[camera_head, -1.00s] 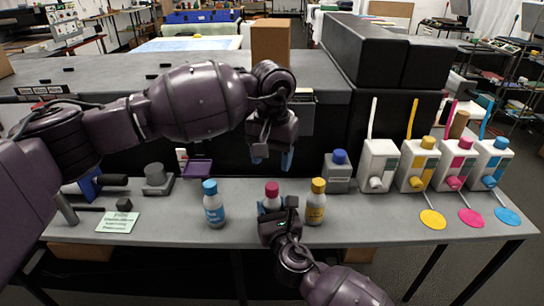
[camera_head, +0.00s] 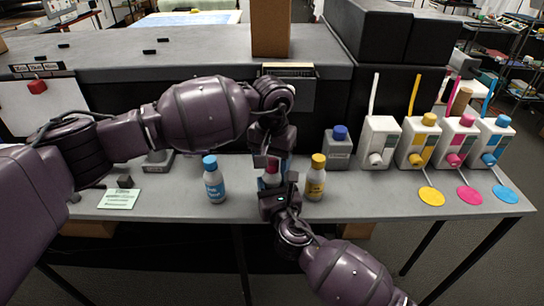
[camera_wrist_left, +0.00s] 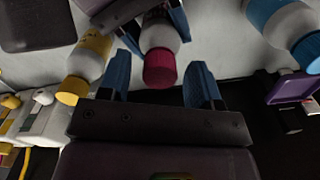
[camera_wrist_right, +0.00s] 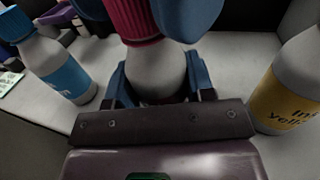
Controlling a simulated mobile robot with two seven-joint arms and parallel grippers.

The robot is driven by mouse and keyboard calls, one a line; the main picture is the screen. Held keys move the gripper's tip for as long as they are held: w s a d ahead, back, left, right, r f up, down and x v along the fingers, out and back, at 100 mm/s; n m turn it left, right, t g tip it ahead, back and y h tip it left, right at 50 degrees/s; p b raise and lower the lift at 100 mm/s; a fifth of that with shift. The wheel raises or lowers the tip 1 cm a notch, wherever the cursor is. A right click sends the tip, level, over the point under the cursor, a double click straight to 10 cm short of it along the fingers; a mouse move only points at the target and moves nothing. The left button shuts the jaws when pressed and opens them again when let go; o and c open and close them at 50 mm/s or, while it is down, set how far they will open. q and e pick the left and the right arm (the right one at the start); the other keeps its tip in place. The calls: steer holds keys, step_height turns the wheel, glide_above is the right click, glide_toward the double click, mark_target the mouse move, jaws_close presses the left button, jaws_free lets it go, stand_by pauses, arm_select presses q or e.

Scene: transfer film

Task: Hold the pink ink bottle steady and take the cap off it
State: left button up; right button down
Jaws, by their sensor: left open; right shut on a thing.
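The pink ink bottle (camera_head: 270,181) stands upright on the grey table between a blue and a yellow bottle. Its white body shows in the right wrist view (camera_wrist_right: 156,72), and its pink cap shows in the left wrist view (camera_wrist_left: 160,68). My right gripper (camera_wrist_right: 158,92) is shut on the bottle's body from the front. My left gripper (camera_wrist_left: 158,85) is open, pointing down over the bottle, with the cap between its blue fingers but no clear contact. In the head view my left gripper (camera_head: 267,160) hides much of the cap.
The blue bottle (camera_head: 214,180) stands to the left and the yellow bottle (camera_head: 315,178) close to the right. A grey bottle with a blue cap (camera_head: 339,148) stands behind. Ink jugs (camera_head: 379,143) line the right side. A pale green card (camera_head: 119,199) lies at left.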

arm_select(q)
steer(key=c, duration=1)
